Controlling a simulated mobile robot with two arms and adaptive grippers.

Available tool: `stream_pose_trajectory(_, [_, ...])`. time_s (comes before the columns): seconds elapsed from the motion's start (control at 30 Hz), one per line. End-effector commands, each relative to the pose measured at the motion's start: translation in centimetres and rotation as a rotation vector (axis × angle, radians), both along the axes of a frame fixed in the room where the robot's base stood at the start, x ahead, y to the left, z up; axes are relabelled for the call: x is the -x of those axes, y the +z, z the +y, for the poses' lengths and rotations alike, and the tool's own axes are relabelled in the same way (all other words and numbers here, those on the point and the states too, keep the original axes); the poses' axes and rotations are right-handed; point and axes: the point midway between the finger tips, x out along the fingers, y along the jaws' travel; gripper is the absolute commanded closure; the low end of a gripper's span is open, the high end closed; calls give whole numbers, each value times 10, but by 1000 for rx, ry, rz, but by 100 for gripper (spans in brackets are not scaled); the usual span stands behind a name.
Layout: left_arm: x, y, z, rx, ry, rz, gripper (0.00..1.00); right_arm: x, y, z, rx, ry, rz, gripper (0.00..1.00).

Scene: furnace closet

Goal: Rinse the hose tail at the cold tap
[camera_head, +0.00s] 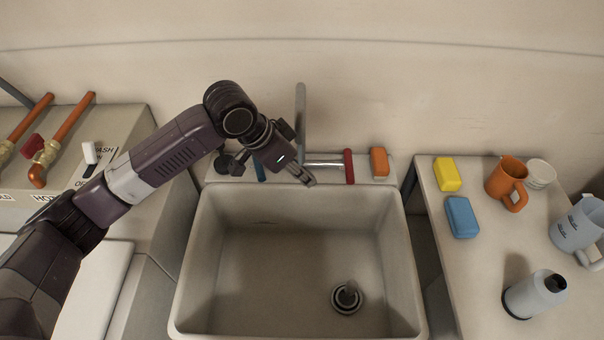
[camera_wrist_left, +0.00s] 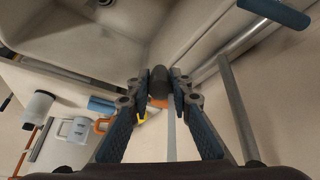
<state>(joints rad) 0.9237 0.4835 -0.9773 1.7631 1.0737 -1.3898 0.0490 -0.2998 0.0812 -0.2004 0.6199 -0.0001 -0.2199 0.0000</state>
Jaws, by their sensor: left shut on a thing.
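My left gripper (camera_head: 305,178) reaches over the sink's back rim, beside the base of the grey tap spout (camera_head: 300,115). In the left wrist view its fingers are shut on a small dark rounded piece (camera_wrist_left: 181,80), apparently the hose tail; the fingers hide most of it. The blue cold handle (camera_head: 260,170) is left of the gripper, partly behind my arm, and shows at the wrist view's top right (camera_wrist_left: 275,10). The red handle (camera_head: 349,166) is to the right, on a horizontal grey pipe. I see no running water. My right gripper is not in view.
The sink basin (camera_head: 270,240) is open below, with a drain (camera_head: 346,298) at lower right. An orange block (camera_head: 379,161) sits on the rim. The right counter holds yellow (camera_head: 447,174) and blue (camera_head: 461,217) blocks, an orange mug (camera_head: 506,180) and grey vessels (camera_head: 536,294).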

Motion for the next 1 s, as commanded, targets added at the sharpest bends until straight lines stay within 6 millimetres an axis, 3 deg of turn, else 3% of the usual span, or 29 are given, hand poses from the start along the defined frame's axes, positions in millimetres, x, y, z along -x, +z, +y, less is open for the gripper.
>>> stream_pose_trajectory(0.27, [2,0,-1,-1,0,1,100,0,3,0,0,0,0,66])
stream_pose_trajectory(1.0, [60,2,-12,-1,-1,1,100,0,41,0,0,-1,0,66])
